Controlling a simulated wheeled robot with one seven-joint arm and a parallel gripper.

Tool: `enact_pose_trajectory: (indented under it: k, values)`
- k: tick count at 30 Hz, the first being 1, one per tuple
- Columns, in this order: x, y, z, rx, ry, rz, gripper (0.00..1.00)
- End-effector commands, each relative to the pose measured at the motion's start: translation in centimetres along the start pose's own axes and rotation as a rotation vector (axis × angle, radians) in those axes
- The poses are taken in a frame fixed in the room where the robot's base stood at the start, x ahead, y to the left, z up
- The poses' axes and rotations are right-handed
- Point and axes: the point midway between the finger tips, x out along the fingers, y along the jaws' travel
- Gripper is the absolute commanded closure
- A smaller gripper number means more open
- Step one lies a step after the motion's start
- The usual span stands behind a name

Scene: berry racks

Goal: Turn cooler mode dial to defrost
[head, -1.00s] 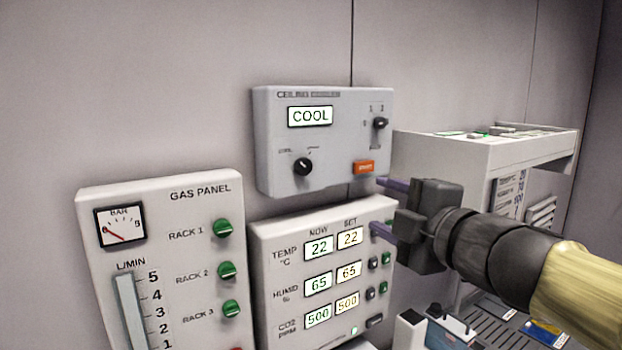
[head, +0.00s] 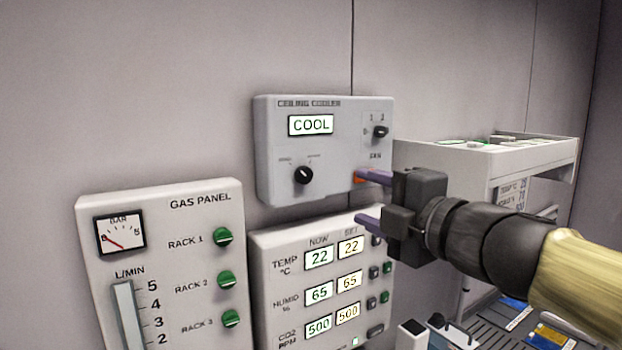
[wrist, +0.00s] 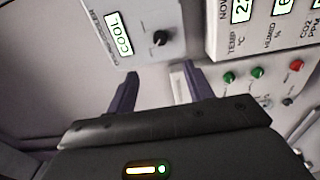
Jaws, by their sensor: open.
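The ceiling cooler panel (head: 270,150) is a grey box on the wall, its display reading COOL (head: 311,125). Its black mode dial (head: 303,175) sits below the display, with its pointer toward the upper left. The dial also shows in the wrist view (wrist: 160,38), above and ahead of the fingers. My gripper (head: 368,198) is open and empty, with two purple fingers apart. In the head view it is right of the dial and lower, its upper finger overlapping the panel's lower right corner and mostly hiding the orange button. I cannot tell whether it touches the panel.
A second black knob (head: 380,132) is at the cooler panel's upper right. The temperature panel (head: 262,262) is just below, and the gas panel (head: 160,215) with green knobs is at the lower left. A white rack (head: 480,165) stands at the right. The wall above is bare.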

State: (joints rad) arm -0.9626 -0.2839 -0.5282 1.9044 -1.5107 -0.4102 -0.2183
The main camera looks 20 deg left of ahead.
Motion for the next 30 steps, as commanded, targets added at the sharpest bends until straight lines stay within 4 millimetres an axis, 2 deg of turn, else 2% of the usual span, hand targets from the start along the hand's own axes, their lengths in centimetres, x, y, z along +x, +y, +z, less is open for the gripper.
enact_pose_trajectory:
  k: [7,15,30]
  values:
    - [1.4,0.0,-0.2,-0.001,0.002,-0.001,0.48]
    - [5.7,-0.1,-0.1,-0.002,-0.001,-0.005,0.48]
    - [12.2,0.1,-0.1,-0.004,-0.002,-0.003,0.48]
